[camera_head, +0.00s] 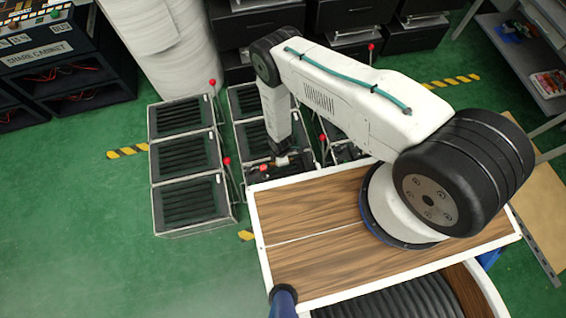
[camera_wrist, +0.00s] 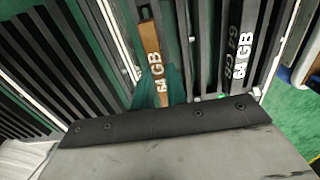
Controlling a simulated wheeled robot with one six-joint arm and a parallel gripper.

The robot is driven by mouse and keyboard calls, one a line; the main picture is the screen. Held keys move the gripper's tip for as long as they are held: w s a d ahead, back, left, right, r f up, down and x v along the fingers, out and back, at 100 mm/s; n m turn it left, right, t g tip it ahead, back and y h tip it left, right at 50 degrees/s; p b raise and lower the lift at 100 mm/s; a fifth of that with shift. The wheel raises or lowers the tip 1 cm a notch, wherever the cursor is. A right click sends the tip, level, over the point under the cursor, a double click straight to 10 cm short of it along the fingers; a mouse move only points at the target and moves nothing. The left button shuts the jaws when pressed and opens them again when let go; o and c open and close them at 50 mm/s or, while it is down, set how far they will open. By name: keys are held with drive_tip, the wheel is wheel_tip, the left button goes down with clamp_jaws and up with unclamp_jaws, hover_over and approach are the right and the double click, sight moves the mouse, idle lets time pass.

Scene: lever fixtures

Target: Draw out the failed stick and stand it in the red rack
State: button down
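In the wrist view, an orange-brown stick (camera_wrist: 151,40) marked "64 GB" stands in a slot among dark slats. Dark sticks (camera_wrist: 240,45) marked "64 GB" stand to its right. No mark that I can read shows which stick is the failed one. In the head view, my gripper (camera_head: 284,160) points down over the front cage of the middle column, beside a red knob. Its fingers are too small to read there. In the wrist view, a broad grey and black part covers the bottom, and no fingertips show clearly. I cannot make out a red rack.
Wire-framed cages with black slats (camera_head: 184,155) stand in columns on the green floor. Levers with red knobs (camera_head: 227,161) rise beside them. A wood-topped surface (camera_head: 305,205) lies in front. Dark cabinets (camera_head: 350,14) stand behind. Open floor lies at left.

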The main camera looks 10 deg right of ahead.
drive_tip(key=c, duration=2)
unclamp_jaws()
clamp_jaws()
drive_tip(key=shift+r, duration=0.65)
drive_tip(key=shift+r, duration=1.6)
